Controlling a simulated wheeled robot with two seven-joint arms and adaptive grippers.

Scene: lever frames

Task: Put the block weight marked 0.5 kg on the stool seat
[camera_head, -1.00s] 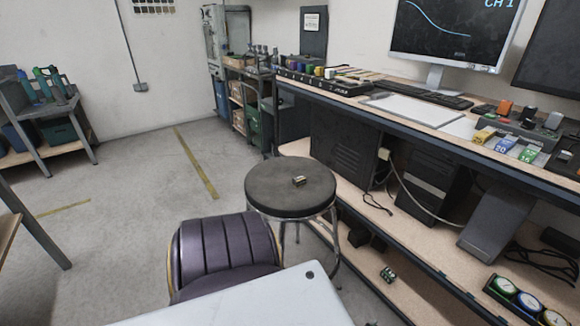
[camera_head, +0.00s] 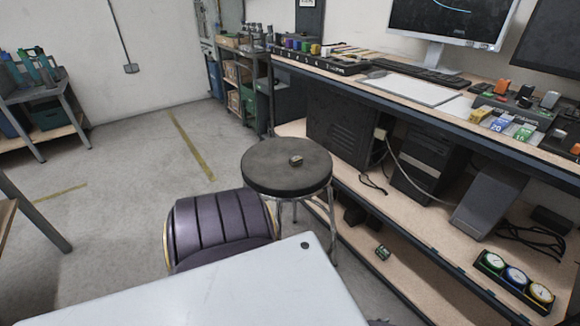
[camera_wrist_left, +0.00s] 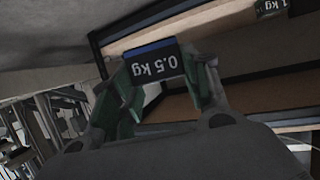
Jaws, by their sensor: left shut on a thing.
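The block weight marked 0.5 kg (camera_wrist_left: 152,66) is dark with a blue band and shows in the left wrist view. My left gripper (camera_wrist_left: 160,80) is shut on it, with a green-padded finger on each side. The round dark stool seat (camera_head: 262,170) is in the middle of the head view. A small brass-coloured thing (camera_head: 296,160) lies on the seat; I cannot read any mark on it. Neither gripper shows in the head view.
A purple padded chair (camera_head: 222,222) stands in front of the stool. A white tabletop (camera_head: 210,290) fills the near side. The workbench (camera_head: 440,125) with its lower shelves is on the right. Another block marked 1 kg (camera_wrist_left: 270,7) shows in the left wrist view.

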